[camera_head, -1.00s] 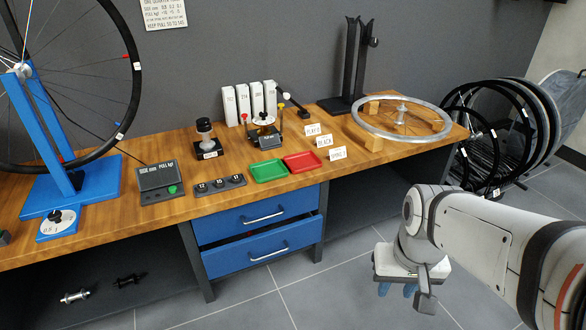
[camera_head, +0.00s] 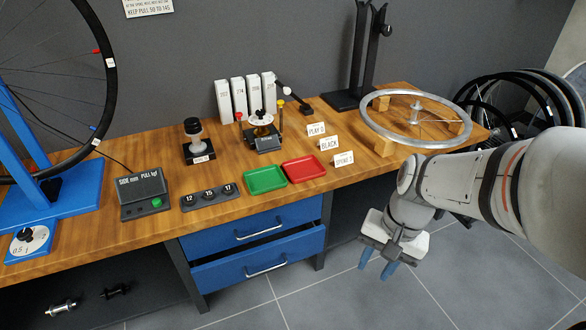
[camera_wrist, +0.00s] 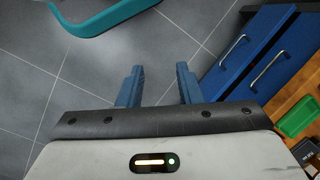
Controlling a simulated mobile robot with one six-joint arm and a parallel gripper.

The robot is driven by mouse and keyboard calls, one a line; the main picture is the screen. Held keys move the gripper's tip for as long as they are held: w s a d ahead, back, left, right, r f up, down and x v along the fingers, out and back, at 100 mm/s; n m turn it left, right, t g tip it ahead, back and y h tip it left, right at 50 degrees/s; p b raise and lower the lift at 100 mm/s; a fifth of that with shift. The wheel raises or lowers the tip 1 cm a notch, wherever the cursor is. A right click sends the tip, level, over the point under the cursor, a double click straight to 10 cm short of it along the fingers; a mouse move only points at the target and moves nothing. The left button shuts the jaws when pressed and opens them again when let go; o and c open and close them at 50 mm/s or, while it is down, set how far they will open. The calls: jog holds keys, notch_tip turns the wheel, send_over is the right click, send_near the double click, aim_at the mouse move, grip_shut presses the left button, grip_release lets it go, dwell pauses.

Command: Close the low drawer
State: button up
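The low drawer (camera_head: 232,270) is blue with a silver bar handle (camera_head: 266,266). It stands pulled out a little from the bench, below the upper blue drawer (camera_head: 220,240), which looks shut. In the wrist view the low drawer (camera_wrist: 225,75) is at the right, with its handle (camera_wrist: 233,51) in sight. My gripper (camera_head: 376,268) is to the right of the drawers, in front of the bench and apart from them, pointing down. Its two blue fingers (camera_wrist: 158,82) are spread with nothing between them.
The wooden bench top (camera_head: 100,195) holds a green tray (camera_head: 265,179), a red tray (camera_head: 304,169) and a wheel rim (camera_head: 363,110). A dark bench leg (camera_head: 319,262) stands between the drawers and my gripper. Grey tiled floor (camera_head: 330,305) in front is clear.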

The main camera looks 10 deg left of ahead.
aim_at(269, 269)
jog(key=w+a+f+m+g+y, duration=0.4)
jog(key=w+a+f+m+y, duration=0.65)
jog(key=a+f+m, duration=0.4)
jog(key=w+a+f+m+t+y, duration=0.1)
jog(key=w+a+f+m+t, duration=0.15)
jog(key=f+m, duration=0.45)
jog(key=w+a+f+m+t+y+p, duration=0.1)
jog(key=w+f+m+t, duration=0.15)
jog(key=f+m, duration=0.5)
jog(key=w+a+f+m+t+y, duration=0.1)
jog(key=f+m+t+y, duration=0.1)
jog(key=f+m+t, duration=0.4)
jog(key=a, duration=0.2)
jog(key=w+a+f+m+g+b, duration=0.1)
jog(key=a, duration=0.2)
jog(key=a+f+g, duration=0.1)
jog(key=a, duration=0.1)
jog(key=shift+w+a+f+m+h+b, duration=0.1)
jog(key=shift+w+a+m+h+b, duration=0.1)
jog(key=shift+w+m+h+b, duration=0.15)
jog(key=shift+c, duration=0.3)
grip_shut()
